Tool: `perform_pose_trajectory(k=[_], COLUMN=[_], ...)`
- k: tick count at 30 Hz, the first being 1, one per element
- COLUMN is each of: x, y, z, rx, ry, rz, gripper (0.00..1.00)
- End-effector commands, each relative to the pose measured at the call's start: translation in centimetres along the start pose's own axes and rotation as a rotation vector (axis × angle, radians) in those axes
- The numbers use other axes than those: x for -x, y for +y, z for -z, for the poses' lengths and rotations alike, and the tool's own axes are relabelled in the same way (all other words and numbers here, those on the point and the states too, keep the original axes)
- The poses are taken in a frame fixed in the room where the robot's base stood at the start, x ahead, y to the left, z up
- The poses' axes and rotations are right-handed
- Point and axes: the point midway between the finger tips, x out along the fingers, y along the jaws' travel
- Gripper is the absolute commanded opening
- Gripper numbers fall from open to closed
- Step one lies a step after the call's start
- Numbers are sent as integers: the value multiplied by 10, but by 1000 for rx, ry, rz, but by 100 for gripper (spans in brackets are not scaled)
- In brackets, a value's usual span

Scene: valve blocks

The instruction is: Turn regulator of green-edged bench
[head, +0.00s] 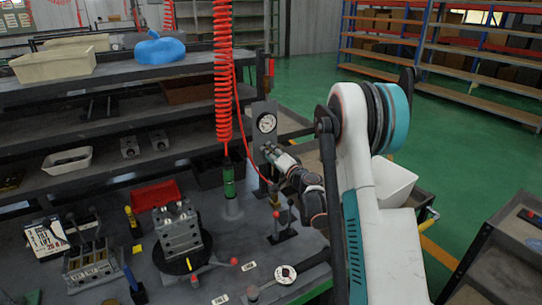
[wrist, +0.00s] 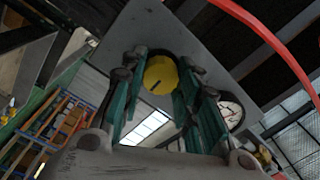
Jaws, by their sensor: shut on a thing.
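The regulator's grey plate (head: 258,110) stands upright at the back of the bench in the head view, with a round white gauge (head: 266,123) on it. My gripper (head: 271,152) reaches the plate just below the gauge. In the wrist view, a yellow knob (wrist: 160,77) with a dark mark sits between the two green fingers of my gripper (wrist: 158,84), which is shut on it. The gauge (wrist: 231,110) shows partly behind the right finger. In the head view my gripper hides the knob.
A red coiled hose (head: 223,80) hangs left of my gripper, and its thin line passes close by. A metal valve block (head: 178,230), a red tray (head: 155,195) and small levers (head: 282,225) stand on the bench. Open green floor (head: 480,150) lies to the right.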

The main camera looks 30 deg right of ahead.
Motion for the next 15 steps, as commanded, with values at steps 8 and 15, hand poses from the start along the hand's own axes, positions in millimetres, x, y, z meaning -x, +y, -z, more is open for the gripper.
perform_pose_trajectory(k=[8,15], x=[0,0], y=[0,0], z=[1,1], rx=[-36,-36], ry=[2,2], rz=[0,0], gripper=[5,5])
